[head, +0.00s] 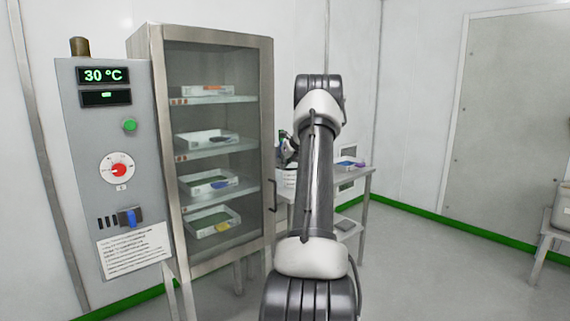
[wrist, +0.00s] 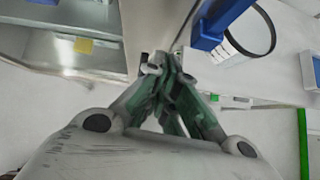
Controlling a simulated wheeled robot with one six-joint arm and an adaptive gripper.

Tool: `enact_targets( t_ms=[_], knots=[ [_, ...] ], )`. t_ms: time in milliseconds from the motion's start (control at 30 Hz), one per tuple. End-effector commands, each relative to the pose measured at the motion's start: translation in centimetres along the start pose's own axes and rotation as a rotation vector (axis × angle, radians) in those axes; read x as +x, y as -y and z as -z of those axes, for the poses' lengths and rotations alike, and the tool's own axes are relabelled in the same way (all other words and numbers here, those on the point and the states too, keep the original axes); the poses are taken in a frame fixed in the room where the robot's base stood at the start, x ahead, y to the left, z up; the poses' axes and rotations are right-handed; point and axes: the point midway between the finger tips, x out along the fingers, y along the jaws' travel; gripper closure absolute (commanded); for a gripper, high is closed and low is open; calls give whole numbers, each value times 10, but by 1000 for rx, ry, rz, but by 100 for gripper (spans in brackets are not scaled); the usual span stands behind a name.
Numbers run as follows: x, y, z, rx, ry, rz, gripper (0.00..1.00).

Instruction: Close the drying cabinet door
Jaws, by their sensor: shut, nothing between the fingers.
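The drying cabinet (head: 140,55) stands left of centre in the head view, a tall metal case. Its glazed door (head: 266,90) has a metal frame and a dark handle (head: 273,195) on the right side. The door looks in line with the front, but I cannot tell whether a small gap remains. My gripper (head: 290,150) is mostly hidden behind my arm, right of the door. In the wrist view my gripper (wrist: 166,68) is shut and empty, its fingertips together beside a pale upright panel edge. I see no clear contact with the door.
Several trays stand on the cabinet shelves. A grey control panel (head: 88,150) reading 30 °C is on the left. A side table (head: 362,180) with items stands behind my arm. The floor (head: 430,270) at right is clear. A round dark-rimmed container (wrist: 262,40) shows in the wrist view.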

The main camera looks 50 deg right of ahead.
Motion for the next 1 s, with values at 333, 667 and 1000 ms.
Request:
enact_targets(
  t_ms=[333,667,1000],
  knots=[
    [-47,6,1,1,0,3,100],
    [-92,8,1,0,-1,2,100],
    [-98,8,2,5,-2,1,100]
  ],
)
